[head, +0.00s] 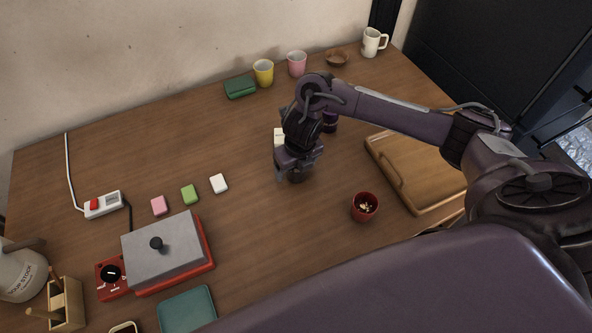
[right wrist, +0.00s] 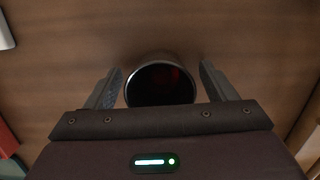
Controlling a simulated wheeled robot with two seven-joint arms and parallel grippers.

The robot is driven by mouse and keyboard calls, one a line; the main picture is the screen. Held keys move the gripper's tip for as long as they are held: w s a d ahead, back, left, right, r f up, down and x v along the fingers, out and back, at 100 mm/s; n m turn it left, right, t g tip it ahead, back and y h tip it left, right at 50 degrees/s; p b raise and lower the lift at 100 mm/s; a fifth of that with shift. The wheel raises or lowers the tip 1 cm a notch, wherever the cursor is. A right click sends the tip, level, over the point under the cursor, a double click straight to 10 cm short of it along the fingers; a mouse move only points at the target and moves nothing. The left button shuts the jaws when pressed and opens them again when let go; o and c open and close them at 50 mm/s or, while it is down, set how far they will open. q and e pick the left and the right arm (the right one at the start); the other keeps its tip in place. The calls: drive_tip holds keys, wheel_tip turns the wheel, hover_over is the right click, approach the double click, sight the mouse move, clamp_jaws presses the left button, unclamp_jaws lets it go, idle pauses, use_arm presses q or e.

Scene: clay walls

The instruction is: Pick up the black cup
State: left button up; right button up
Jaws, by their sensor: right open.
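The black cup (head: 296,176) stands on the wooden table in the head view, mostly hidden under my right gripper (head: 297,172). In the right wrist view the cup (right wrist: 160,82) shows its round dark opening between the two fingers of my right gripper (right wrist: 162,88). The gripper is open, with one finger on each side of the cup and a visible gap on both sides. My left gripper is not in view.
A red cup (head: 365,207) and a wooden tray (head: 440,185) are right of the gripper. A white block (head: 219,183) lies left, with clear table between.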

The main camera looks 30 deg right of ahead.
drive_tip(key=shift+f, duration=0.35)
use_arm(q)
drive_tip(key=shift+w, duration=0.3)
use_arm(e)
drive_tip(key=c, duration=1.1)
drive_tip(key=shift+r, duration=0.15)
drive_tip(key=shift+w+r, duration=0.1)
drive_tip(key=shift+r, duration=0.9)
use_arm(q)
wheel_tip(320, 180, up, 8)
drive_tip(key=p, duration=0.8)
use_arm(e)
drive_tip(key=shift+r, duration=8.85)
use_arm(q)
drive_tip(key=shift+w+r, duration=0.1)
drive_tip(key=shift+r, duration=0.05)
